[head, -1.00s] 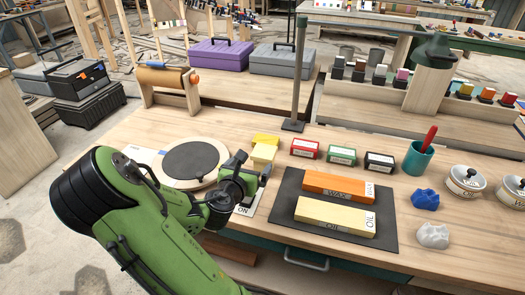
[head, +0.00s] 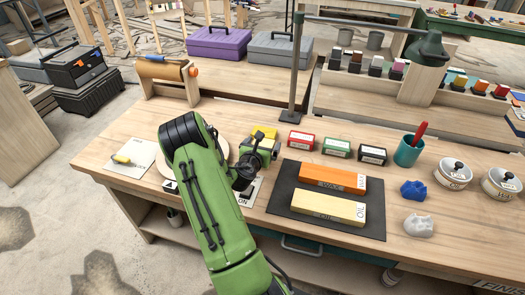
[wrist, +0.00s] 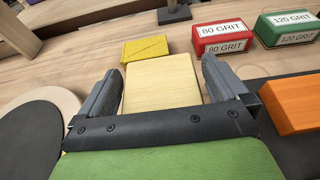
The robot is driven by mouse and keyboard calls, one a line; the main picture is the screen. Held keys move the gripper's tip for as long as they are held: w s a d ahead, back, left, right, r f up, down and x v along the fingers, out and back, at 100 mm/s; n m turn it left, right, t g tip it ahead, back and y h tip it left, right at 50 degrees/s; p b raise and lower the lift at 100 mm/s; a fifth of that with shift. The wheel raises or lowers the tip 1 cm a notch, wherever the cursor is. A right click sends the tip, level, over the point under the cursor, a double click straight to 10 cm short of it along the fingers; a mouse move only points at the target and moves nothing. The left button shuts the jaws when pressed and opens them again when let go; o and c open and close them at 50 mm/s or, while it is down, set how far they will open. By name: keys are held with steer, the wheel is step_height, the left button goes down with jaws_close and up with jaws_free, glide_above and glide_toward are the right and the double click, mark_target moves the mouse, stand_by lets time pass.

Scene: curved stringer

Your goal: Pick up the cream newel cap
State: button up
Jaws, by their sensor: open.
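A pale cream block, which I take as the newel cap (wrist: 160,82), lies on the bench in the wrist view. My gripper (wrist: 163,76) is open, with one finger on each side of the block. Whether the fingers touch it I cannot tell. In the head view my gripper (head: 262,150) is low over the bench, and it and my arm mostly hide the cream block.
A yellow block (wrist: 146,48) sits just beyond the cream one. A dark disc (wrist: 28,140) lies to the left. Red (head: 301,141) and green (head: 337,148) grit boxes stand to the right, beyond a dark mat (head: 282,205) with orange and cream bars.

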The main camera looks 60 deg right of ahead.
steer(key=c, duration=1)
steer(key=shift+r, duration=0.15)
